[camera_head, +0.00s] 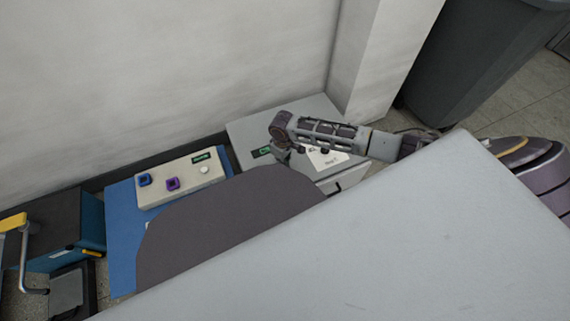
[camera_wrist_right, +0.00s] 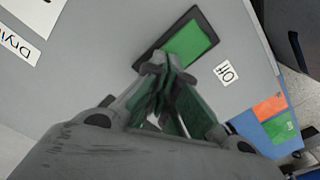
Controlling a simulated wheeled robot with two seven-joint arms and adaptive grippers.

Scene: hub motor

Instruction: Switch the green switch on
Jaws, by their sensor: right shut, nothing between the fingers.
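The green switch (camera_wrist_right: 190,42) is a green rectangle in a dark frame on a grey surface. In the right wrist view a label (camera_wrist_right: 228,72) reading "Off" lies beside it. In the head view the switch (camera_head: 262,152) shows small on top of the grey cabinet (camera_head: 290,112). My right gripper (camera_wrist_right: 168,66) is shut and empty. Its fingertips overlap the near edge of the switch's frame in the wrist view; I cannot tell whether they touch. In the head view my right gripper (camera_head: 280,154) is just right of the switch. My left gripper is not in view.
A white panel (camera_head: 187,182) with blue and purple parts and a white knob stands left of the cabinet on a blue surface (camera_head: 122,240). A white paper label (camera_head: 328,158) lies on the cabinet. A dark bin (camera_head: 460,70) stands at the right back. A wall is behind.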

